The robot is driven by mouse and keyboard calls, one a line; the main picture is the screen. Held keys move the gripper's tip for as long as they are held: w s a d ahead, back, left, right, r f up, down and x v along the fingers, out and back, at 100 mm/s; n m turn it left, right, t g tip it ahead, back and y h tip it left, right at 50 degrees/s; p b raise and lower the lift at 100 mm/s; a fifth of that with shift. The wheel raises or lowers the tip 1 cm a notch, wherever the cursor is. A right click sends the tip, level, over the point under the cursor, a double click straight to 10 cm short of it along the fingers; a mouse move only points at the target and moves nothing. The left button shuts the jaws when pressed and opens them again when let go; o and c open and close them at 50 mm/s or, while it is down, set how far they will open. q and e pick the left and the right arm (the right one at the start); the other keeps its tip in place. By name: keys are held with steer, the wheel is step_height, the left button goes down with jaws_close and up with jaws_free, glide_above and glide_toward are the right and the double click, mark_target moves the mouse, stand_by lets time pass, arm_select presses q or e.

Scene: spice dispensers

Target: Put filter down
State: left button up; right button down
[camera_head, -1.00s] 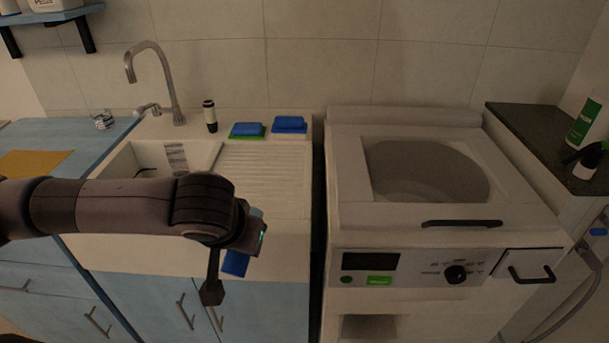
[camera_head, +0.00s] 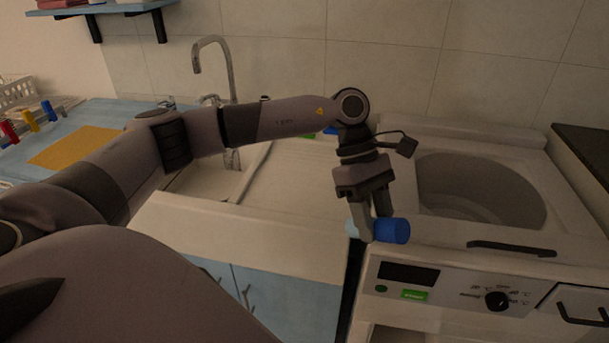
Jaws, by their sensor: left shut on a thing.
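The filter (camera_head: 392,231) is a blue cylinder with a pale blue end on its left side. It lies sideways in my left gripper (camera_head: 374,228), whose fingers point down and are shut on it. The gripper holds it in front of the white washing machine, near the machine's left front edge and above its control panel (camera_head: 452,289). I cannot tell whether the filter touches the machine. The fingers hide part of its middle. My right gripper is not in view.
The washing machine's round top opening (camera_head: 480,190) is right of the gripper, with a dark handle (camera_head: 510,248) in front. The sink (camera_head: 205,180) and its ribbed drainboard (camera_head: 300,180) are left, partly behind my arm. A yellow mat (camera_head: 75,147) lies on the blue counter at far left.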

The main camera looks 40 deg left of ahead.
arm_select(q)
steer(key=w+a+r+n+t+y, duration=0.2)
steer(key=w+a+r+n+t, duration=0.15)
steer(key=a+n+t, duration=0.45)
steer(key=w+a+r+n+t+y, duration=0.1)
steer(key=w+a+r+n+t, duration=0.3)
steer(key=a, duration=0.6)
steer(key=w+a+r+n+t+y, duration=0.2)
steer(key=a+r+n+t, duration=0.2)
steer(key=a+n+t, duration=0.4)
steer(key=shift+m+y, duration=0.3)
steer(key=shift+m, duration=0.1)
steer(key=shift+w+a+f+b, duration=0.1)
steer(key=shift+a+f+b, duration=0.5)
steer(key=shift+f, duration=2.65)
steer(key=shift+s+f+b, duration=0.1)
steer(key=shift+f+b, duration=0.95)
steer(key=shift+f, duration=2.15)
steer(key=shift+w+a+f+b, duration=0.1)
steer(key=shift+a+f+b, duration=0.5)
steer(key=shift+f, duration=2.65)
steer(key=shift+d, duration=0.3)
steer(key=shift+b, duration=0.3)
